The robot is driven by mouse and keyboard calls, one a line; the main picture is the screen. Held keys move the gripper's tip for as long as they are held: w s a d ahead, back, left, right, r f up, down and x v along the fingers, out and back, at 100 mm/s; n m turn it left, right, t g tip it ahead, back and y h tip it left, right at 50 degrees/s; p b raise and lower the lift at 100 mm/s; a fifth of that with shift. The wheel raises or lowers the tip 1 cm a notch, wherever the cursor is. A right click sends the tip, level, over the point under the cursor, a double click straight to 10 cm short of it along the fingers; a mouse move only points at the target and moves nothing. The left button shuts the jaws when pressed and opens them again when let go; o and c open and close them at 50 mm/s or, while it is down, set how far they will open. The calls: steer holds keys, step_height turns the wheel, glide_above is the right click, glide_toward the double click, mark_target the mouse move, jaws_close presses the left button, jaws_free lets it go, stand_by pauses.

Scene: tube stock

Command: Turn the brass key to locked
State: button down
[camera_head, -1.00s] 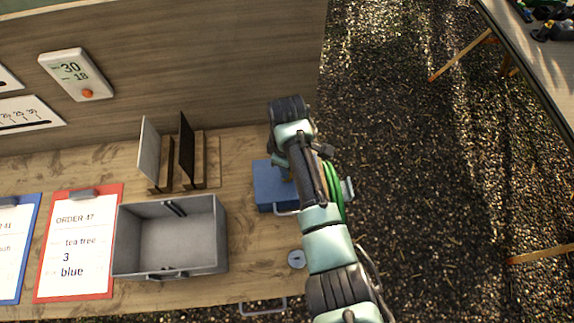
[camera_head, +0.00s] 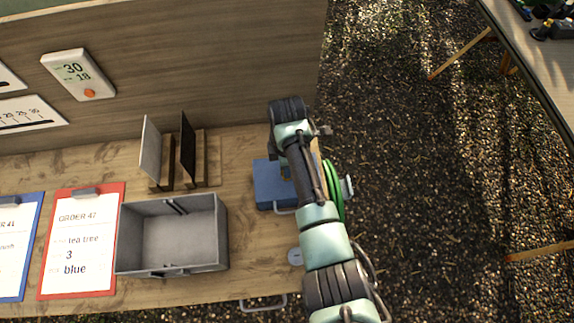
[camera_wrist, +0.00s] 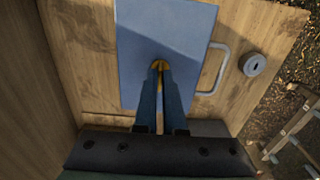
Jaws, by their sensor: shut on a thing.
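The brass key (camera_wrist: 160,65) shows in the wrist view as a small yellow piece on the face of the blue box (camera_wrist: 190,30). My gripper (camera_wrist: 161,76) is shut on the key, with both fingers reaching in from below and hiding much of it. In the head view the blue box (camera_head: 264,187) stands on the bench, partly behind my arm. The key and the fingertips are hidden there. I cannot read any lock marking.
A grey metal handle (camera_wrist: 221,68) and a round grey disc (camera_wrist: 252,64) are beside the box. An open grey bin (camera_head: 121,238), upright dark and pale plates (camera_head: 187,150) and clipboards (camera_head: 81,240) are to the left. Bare bench lies between bin and box.

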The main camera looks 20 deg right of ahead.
stand_by(0.3)
steer(key=c, duration=1)
jaws_free()
step_height(320, 180, up, 13)
steer(key=b, duration=0.1)
